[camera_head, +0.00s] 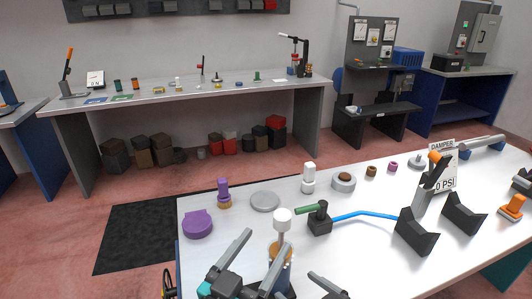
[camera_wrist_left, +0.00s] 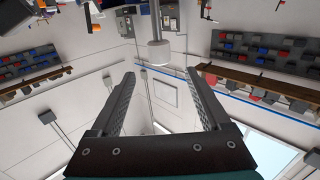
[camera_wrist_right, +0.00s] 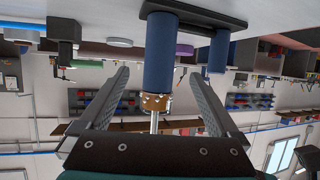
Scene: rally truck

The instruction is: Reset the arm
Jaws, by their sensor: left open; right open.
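My left gripper (camera_head: 270,239) is open above the near left part of the white table. In the left wrist view its jaws (camera_wrist_left: 160,75) are spread and empty, with a pale cylinder (camera_wrist_left: 157,25) beyond them. My right gripper is low in the head view, where a grey finger (camera_head: 328,287) shows at the bottom edge. In the right wrist view its jaws (camera_wrist_right: 160,72) are open around the line of a blue cylinder (camera_wrist_right: 158,55) with a brass collar (camera_wrist_right: 155,102) and thin rod. I cannot tell whether they touch it.
A long bench (camera_head: 190,88) stands behind.

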